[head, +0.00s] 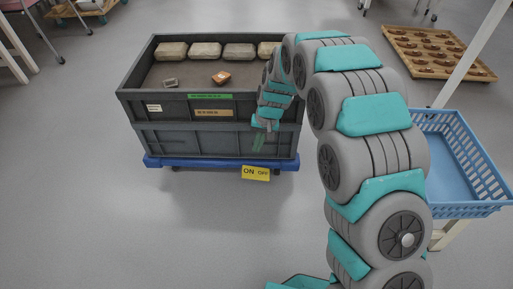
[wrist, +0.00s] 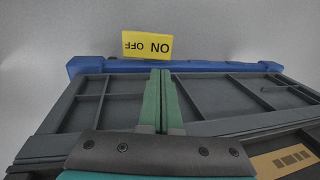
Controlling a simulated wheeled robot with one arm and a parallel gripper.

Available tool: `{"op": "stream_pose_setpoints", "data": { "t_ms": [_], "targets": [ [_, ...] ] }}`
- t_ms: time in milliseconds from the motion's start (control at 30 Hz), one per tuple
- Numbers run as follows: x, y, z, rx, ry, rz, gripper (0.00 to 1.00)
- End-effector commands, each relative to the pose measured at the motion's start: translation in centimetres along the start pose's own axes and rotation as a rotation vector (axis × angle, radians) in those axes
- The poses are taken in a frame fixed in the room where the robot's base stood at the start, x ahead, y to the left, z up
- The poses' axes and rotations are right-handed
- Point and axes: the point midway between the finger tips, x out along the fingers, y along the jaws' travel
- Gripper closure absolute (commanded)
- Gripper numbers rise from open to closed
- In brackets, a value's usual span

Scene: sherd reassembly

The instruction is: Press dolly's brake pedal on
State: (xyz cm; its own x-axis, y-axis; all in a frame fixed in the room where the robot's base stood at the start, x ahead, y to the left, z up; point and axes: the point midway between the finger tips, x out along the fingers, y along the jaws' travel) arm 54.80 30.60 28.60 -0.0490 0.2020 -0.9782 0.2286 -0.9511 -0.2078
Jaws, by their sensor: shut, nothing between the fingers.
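The blue dolly (head: 222,162) stands on the floor under stacked dark grey crates. Its yellow pedal (head: 255,173), marked ON at left and OFF at right, sticks out from the front edge, right of its middle. In the wrist view the pedal (wrist: 147,45) appears upside down, beyond the blue dolly edge (wrist: 200,66). Its tilt is hard to tell. My gripper (head: 257,147) is in front of the crate's front wall, above the pedal. Its green fingers (wrist: 160,74) are shut and empty, pointing toward the pedal and apart from it.
The upper crate (head: 150,107) holds several pale blocks, a small grey piece (head: 170,83) and an orange-brown piece (head: 221,77). A blue basket (head: 465,165) stands at right, and a wooden tray (head: 435,52) lies behind it. The floor in front of the dolly is clear.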

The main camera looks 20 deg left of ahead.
Motion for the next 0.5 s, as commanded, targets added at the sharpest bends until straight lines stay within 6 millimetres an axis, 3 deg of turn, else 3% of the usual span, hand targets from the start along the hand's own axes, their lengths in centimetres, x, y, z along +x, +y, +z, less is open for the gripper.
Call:
{"op": "stream_pose_setpoints", "data": {
  "t_ms": [500],
  "targets": [
    [9.8, 0.0, 0.1, -0.001, -0.003, 0.001, 1.00]
  ]
}}
